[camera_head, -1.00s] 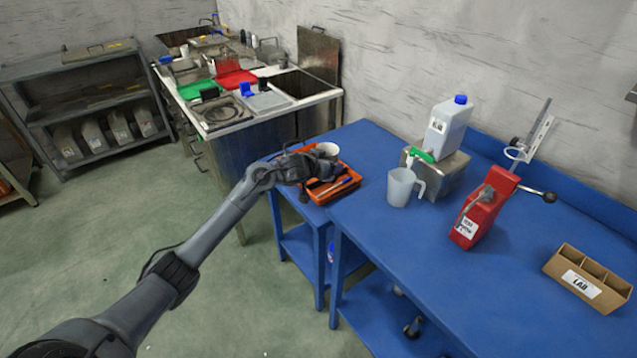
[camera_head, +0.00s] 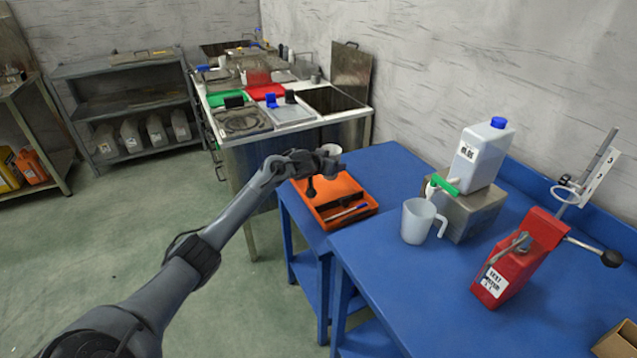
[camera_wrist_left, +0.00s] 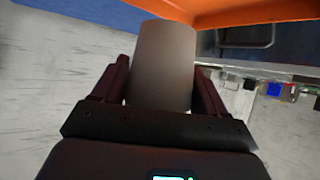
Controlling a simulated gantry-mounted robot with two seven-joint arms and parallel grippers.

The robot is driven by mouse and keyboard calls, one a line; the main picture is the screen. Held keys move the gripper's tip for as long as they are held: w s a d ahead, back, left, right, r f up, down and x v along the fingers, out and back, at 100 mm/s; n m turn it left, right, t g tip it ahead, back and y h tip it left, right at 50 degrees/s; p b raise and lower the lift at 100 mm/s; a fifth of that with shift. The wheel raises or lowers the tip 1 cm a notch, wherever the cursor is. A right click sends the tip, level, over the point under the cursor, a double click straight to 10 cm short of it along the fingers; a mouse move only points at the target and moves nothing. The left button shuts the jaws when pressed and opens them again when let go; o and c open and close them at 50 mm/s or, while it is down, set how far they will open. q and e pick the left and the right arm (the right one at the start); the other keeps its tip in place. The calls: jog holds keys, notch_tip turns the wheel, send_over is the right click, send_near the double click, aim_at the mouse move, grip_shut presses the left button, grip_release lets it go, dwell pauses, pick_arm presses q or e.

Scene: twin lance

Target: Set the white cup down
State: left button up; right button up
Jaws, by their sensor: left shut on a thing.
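My left gripper (camera_head: 325,161) is shut on the white cup (camera_head: 332,149). It holds it near the back edge of the orange tray (camera_head: 372,207), at the left end of the blue table (camera_head: 395,158). In the left wrist view the cup (camera_wrist_left: 163,60) sits between the two dark fingers of the gripper (camera_wrist_left: 162,75), and the tray's orange edge (camera_wrist_left: 235,12) is close by. In the head view the gripper partly hides the cup. I cannot tell whether the cup touches anything below. My right gripper is not in view.
A blue-and-white pen lies in the tray. A pale jug with a handle (camera_head: 418,222), a white canister with a blue cap (camera_head: 480,155) on a metal block (camera_head: 462,212) and a red stand (camera_head: 515,258) are on the table to the right. A sink counter (camera_head: 290,125) stands behind.

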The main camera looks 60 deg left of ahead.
pick_arm(q)
jog(key=a+f, duration=0.1)
jog(key=a, duration=0.1)
jog(key=s+a+f+b, duration=0.2)
jog(key=a, duration=0.1)
jog(key=shift+s+a+f, duration=0.1)
jog(key=shift+a+f, duration=0.2)
jog(key=shift+f, duration=0.05)
notch_tip(320, 180, down, 4)
jog(key=b, duration=0.2)
jog(key=shift+b, duration=0.3)
jog(key=shift+f, duration=0.15)
jog(key=o, duration=1)
